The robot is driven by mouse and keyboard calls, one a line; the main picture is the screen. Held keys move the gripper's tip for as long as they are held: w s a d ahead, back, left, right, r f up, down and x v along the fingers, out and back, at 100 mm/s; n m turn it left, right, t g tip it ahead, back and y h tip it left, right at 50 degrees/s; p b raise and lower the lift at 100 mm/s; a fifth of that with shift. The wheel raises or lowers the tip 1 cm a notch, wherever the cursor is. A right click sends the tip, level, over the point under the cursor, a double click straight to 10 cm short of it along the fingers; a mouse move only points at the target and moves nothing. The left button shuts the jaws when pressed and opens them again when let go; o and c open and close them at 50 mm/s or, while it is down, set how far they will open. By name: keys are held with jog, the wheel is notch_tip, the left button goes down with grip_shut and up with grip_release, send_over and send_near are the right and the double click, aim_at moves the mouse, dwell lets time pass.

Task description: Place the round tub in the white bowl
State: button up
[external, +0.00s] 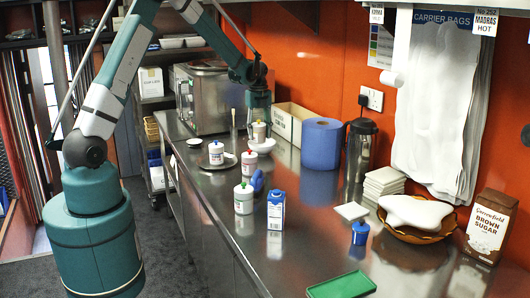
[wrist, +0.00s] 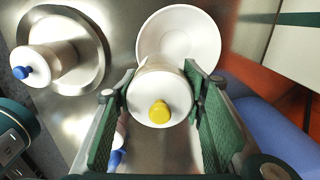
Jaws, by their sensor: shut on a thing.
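The round tub (wrist: 150,83), pale with a white lid and a yellow knob, is between the green fingers of my gripper (wrist: 159,90), which is shut on it. The tub (external: 259,132) also shows in the external view, below my gripper (external: 259,118). The white bowl (wrist: 200,35) is just beyond the tub in the wrist view, and the tub overlaps its near rim there. In the external view the white bowl (external: 264,147) is on the steel counter, directly below the tub. I cannot tell how big the gap between them is.
Left of the bowl, a blue-capped container stands on a round metal plate (external: 203,161). A blue paper roll (external: 321,145) is right of the bowl, and a steel appliance (external: 205,95) is behind.

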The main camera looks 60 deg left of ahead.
jog(key=shift+f+b, duration=0.4)
jog(key=shift+f, duration=0.15)
jog(key=o, duration=1.1)
jog(key=shift+c, duration=0.2)
jog(key=shift+r, duration=0.2)
jog(key=shift+r+p, duration=0.45)
jog(key=shift+p, duration=0.1)
notch_tip(320, 180, up, 12)
jog(key=shift+d, duration=0.1)
